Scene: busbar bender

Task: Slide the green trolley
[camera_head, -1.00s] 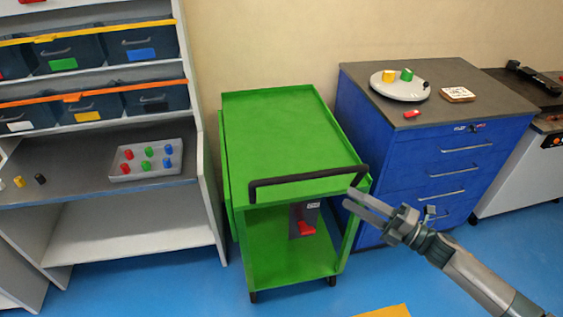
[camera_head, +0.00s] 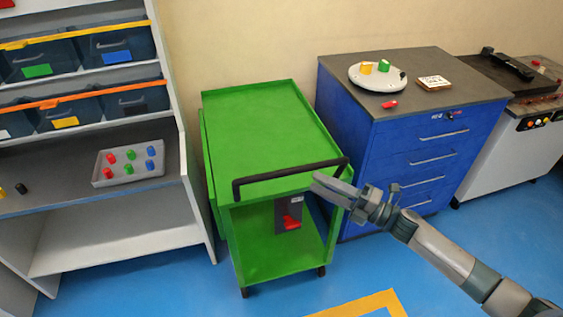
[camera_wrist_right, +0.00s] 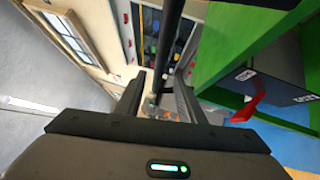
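The green trolley (camera_head: 262,128) stands between the grey shelf unit and the blue cabinet. A black handle bar (camera_head: 290,174) runs across its near top edge. A grey box with a red part (camera_head: 290,216) shows under its top; the red part also shows in the wrist view (camera_wrist_right: 250,108). My right gripper (camera_head: 316,182) is just below and in front of the handle's right half. In the wrist view its two fingers (camera_wrist_right: 160,88) are apart, and the black handle (camera_wrist_right: 170,35) appears between or just beyond them; I cannot tell if they touch. My left gripper is out of view.
The blue cabinet (camera_head: 415,165) stands close to the trolley's right, with a round white plate (camera_head: 378,82) on top. The shelf unit (camera_head: 120,245) holds a grey tray (camera_head: 130,178) of coloured pieces. Blue floor (camera_head: 210,300) is clear in front; a yellow marking (camera_head: 360,303) lies there.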

